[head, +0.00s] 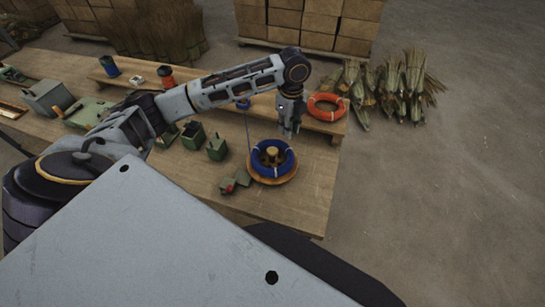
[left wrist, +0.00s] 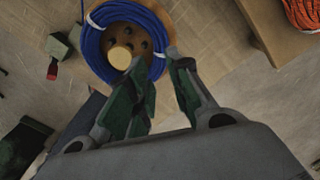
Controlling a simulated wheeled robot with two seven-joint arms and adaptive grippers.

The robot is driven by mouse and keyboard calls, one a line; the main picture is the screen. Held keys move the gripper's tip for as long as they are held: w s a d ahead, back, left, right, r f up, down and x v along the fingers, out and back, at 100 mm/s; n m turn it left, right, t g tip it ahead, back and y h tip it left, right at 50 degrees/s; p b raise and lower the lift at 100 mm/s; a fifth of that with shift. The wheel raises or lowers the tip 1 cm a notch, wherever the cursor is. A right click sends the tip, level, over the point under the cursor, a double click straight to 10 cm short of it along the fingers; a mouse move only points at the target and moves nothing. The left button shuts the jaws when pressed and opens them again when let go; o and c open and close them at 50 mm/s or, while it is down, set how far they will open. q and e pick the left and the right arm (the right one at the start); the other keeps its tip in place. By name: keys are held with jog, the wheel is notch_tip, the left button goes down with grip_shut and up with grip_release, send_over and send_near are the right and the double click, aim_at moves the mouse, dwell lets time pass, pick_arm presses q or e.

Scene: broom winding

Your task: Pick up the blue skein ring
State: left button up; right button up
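The blue skein ring (head: 290,163) lies around the wooden hub of a round wooden spool (head: 273,182) on the workbench. It has pale ties. In the left wrist view the blue ring (left wrist: 92,42) shows at the top, circling the brown hub. My left gripper (head: 289,132) points down at the ring's back right side in the head view. In the left wrist view its green-padded fingers (left wrist: 166,66) are apart, with the tips near the ring's right side. I cannot tell whether they touch it. My right gripper is not in view.
An orange ring (head: 326,99) lies on the raised back shelf, to the right. Green boxes (head: 193,137) stand further left. Straw bundles (head: 402,85) lie on the floor beyond. The bench's front right is clear.

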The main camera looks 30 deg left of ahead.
aim_at(286, 145)
pick_arm(q)
jog(key=shift+f, duration=3.45)
jog(key=shift+w+a+f+p, duration=0.1)
jog(key=shift+a+f+p, duration=0.1)
jog(key=shift+f, duration=0.7)
jog(key=shift+w+a+f+p, duration=0.1)
jog(key=shift+f+p, duration=0.1)
jog(key=shift+f, duration=0.65)
jog(key=shift+a+f+p, duration=0.15)
jog(key=shift+f+p, duration=0.05)
jog(key=shift+f, duration=0.7)
grip_shut()
